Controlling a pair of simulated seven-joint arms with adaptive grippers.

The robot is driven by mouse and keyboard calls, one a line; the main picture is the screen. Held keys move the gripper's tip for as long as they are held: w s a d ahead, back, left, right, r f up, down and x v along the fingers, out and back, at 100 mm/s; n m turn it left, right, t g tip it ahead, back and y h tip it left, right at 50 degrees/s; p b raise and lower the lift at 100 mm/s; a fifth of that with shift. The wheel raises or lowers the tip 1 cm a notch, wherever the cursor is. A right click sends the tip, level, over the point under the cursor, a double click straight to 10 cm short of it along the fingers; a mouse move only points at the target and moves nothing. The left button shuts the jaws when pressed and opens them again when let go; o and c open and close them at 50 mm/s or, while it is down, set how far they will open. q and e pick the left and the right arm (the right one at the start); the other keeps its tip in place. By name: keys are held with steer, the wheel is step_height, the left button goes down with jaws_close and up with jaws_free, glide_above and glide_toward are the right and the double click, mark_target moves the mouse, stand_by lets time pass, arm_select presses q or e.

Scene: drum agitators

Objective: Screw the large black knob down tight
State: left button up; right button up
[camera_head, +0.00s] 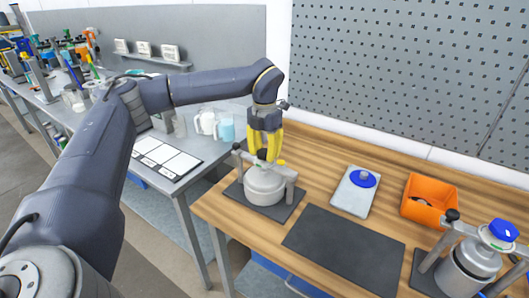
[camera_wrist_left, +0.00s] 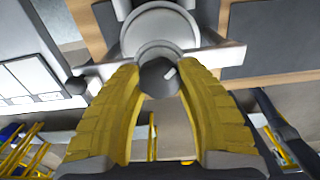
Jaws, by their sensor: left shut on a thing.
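In the head view my left gripper (camera_head: 264,150) points straight down over the grey drum (camera_head: 264,186), with the knob mostly hidden by the fingers. The knob stands above the middle of the clamp bar (camera_wrist_left: 222,56) that crosses the drum. The drum stands on a dark base plate. My right gripper is not in view.
A smaller black knob (camera_head: 237,146) stands at the bar's left end. A dark mat (camera_head: 343,248), a white board with a blue disc (camera_head: 363,178), an orange bin (camera_head: 428,200) and a second drum with a blue cap (camera_head: 467,268) are to the right. A perforated wall stands behind.

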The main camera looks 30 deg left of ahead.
mark_target(264, 152)
arm_select(q)
steer(key=m, duration=0.6)
steer(key=shift+w+r, duration=0.1)
steer(key=shift+r, duration=0.05)
steer(key=m, duration=0.6)
stand_by(0.4)
steer(key=o, duration=1.3)
step_height(264, 152, up, 12)
steer(key=shift+o, duration=0.2)
